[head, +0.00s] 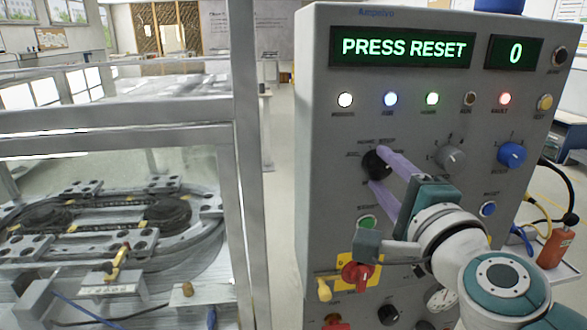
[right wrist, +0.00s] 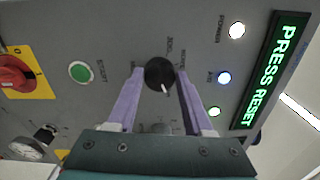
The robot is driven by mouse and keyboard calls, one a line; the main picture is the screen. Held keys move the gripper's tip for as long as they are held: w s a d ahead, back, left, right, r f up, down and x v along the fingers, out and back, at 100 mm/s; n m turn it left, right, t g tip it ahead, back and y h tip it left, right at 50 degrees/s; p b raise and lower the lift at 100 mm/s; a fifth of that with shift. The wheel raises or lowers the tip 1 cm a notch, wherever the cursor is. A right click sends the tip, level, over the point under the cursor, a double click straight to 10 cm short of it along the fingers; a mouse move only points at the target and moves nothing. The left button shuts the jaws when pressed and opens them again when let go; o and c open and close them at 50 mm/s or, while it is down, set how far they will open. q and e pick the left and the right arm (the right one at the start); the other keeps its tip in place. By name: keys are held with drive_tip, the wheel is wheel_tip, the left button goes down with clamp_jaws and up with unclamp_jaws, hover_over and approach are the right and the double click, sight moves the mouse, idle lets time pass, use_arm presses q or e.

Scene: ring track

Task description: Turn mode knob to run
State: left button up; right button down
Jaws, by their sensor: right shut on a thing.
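The mode knob is a round black knob (head: 373,163) on the upper left of the grey control panel (head: 320,120). It also shows in the right wrist view (right wrist: 158,70), with a white mark on its face pointing toward the lower edge of that picture. My right gripper (head: 379,168) has its two lilac fingers on either side of the knob, shut on it. Labels around the knob are too small and partly covered to read surely. The green display (head: 404,48) reads PRESS RESET. My left gripper is not in view.
A grey selector (head: 451,158) and a blue knob (head: 512,155) sit right of the mode knob. A green button (head: 366,222) and a red switch on a yellow plate (head: 356,274) lie below. A framed enclosure (head: 244,150) with the ring track stands left.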

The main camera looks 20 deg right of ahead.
idle(0.5)
drive_tip(key=shift+c, duration=1.5)
unclamp_jaws()
drive_tip(key=shift+s, duration=0.1)
drive_tip(key=b+v, duration=0.1)
drive_tip(key=v, duration=0.8)
drive_tip(key=shift+s, duration=0.4)
drive_tip(key=shift+a, duration=0.15)
